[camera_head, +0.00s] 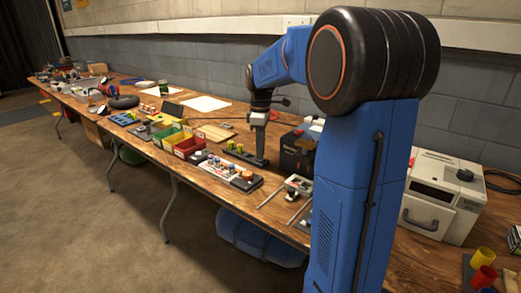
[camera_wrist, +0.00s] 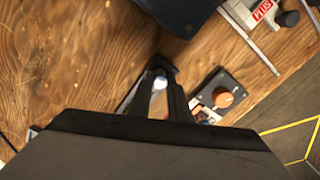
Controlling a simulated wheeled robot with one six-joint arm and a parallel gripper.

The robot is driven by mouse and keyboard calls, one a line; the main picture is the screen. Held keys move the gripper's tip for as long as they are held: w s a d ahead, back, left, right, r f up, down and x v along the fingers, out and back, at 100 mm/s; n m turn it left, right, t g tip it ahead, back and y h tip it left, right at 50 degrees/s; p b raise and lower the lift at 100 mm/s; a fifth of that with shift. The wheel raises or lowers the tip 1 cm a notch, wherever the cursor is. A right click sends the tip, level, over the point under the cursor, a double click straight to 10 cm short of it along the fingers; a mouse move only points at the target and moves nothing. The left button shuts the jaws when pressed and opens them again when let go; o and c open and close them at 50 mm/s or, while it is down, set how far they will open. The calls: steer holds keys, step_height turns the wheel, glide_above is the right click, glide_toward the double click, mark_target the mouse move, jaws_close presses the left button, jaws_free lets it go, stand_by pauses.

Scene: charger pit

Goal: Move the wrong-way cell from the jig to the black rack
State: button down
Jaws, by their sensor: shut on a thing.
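My gripper (camera_head: 260,158) points down over the bench in the head view, just left of a black box. In the wrist view its two dark fingers (camera_wrist: 161,80) are shut on a small cell, whose pale, silvery round end (camera_wrist: 160,83) shows between them. The fingers hide the rest of the cell. A long dark strip (camera_head: 244,157) lies on the bench by the gripper; I cannot tell whether it is the jig or the black rack. Small yellow-green cylinders (camera_head: 231,145) stand behind it. I cannot tell the cell's height above the bench.
The black box (camera_head: 297,150) stands right of the gripper. A dark unit with an orange knob (camera_wrist: 224,97) and a metal piece with a red PLUS label (camera_wrist: 262,11) lie nearby. Red and yellow bins (camera_head: 188,146) stand to the left. Bare wood shows in the wrist view's upper left.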

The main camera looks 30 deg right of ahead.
steer(key=shift+f, duration=0.3)
stand_by(0.4)
steer(key=c, duration=1.6)
jaws_free()
steer(key=shift+o, duration=0.2)
steer(key=shift+r, duration=0.1)
steer(key=shift+r, duration=3.45)
